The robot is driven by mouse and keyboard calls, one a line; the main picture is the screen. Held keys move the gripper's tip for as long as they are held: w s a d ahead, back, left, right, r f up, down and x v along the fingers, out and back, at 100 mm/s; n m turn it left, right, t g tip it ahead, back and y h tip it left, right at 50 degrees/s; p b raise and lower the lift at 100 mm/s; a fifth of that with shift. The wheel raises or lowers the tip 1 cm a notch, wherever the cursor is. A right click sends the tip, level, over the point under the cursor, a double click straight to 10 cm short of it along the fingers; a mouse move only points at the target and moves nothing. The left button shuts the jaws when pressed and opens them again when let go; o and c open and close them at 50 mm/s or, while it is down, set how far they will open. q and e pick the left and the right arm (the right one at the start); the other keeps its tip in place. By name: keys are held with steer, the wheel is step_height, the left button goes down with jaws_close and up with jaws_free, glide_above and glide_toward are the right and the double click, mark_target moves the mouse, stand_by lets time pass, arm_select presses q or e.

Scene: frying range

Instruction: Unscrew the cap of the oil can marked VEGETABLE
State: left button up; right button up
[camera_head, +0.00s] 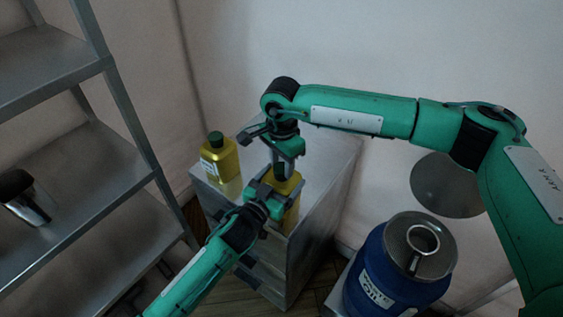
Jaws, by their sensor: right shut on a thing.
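Two yellow oil cans with dark caps stand on a grey metal cabinet. The free can (220,162) is at the back left, upright, with a pale label too small to read and its dark green cap (215,139) on. The other can (291,212) stands nearer the front, partly hidden by both grippers; its label is not visible. My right gripper (283,165) comes down from above and is shut on this can's dark cap (281,171). My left gripper (273,193) is at this can's upper body from the front; its finger gap is not clear.
The grey cabinet (326,185) has free top behind the cans. A metal shelf rack (75,165) stands at the left with a dark-and-silver object (22,195) on it. A blue drum (385,275) with a mesh strainer (424,244) on top stands at the lower right.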

mark_target(282, 167)
steer(key=n, duration=1.2)
steer(key=shift+n, duration=0.4)
steer(key=n, duration=0.3)
steer(key=shift+r, duration=0.1)
steer(key=shift+r, duration=0.1)
steer(key=shift+r, duration=1)
steer(key=shift+r, duration=2)
arm_select(q)
steer(key=o, duration=1.7)
